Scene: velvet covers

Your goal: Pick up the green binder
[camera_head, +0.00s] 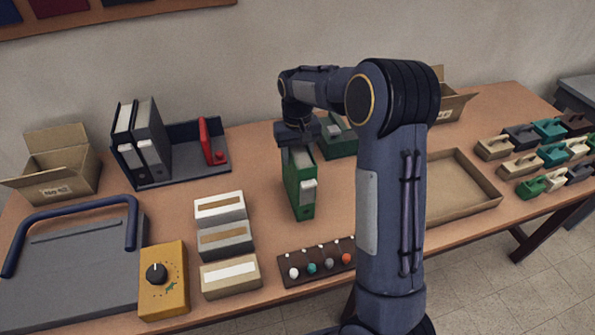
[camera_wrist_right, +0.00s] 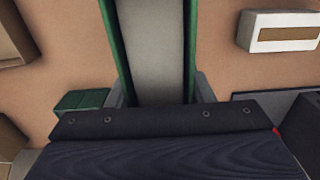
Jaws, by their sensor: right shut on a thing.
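The green binder (camera_head: 300,190) stands upright near the middle of the table (camera_head: 262,178), with a pale label on its spine. My right gripper (camera_head: 297,146) comes down on it from above and is shut on its top end. In the right wrist view the binder (camera_wrist_right: 155,55) shows green covers with grey-white pages between them. The fingers of my right gripper (camera_wrist_right: 158,92) press on both outer sides of the covers. I cannot tell whether the binder's bottom touches the table. My left gripper is not in view.
A dark tray (camera_head: 183,179) with grey binders and a red piece stands left. A green box (camera_head: 340,140) sits just behind the binder. White-labelled boxes (camera_head: 222,207) and a knob strip (camera_head: 318,266) lie in front. A shallow cardboard tray (camera_head: 470,212) is at right.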

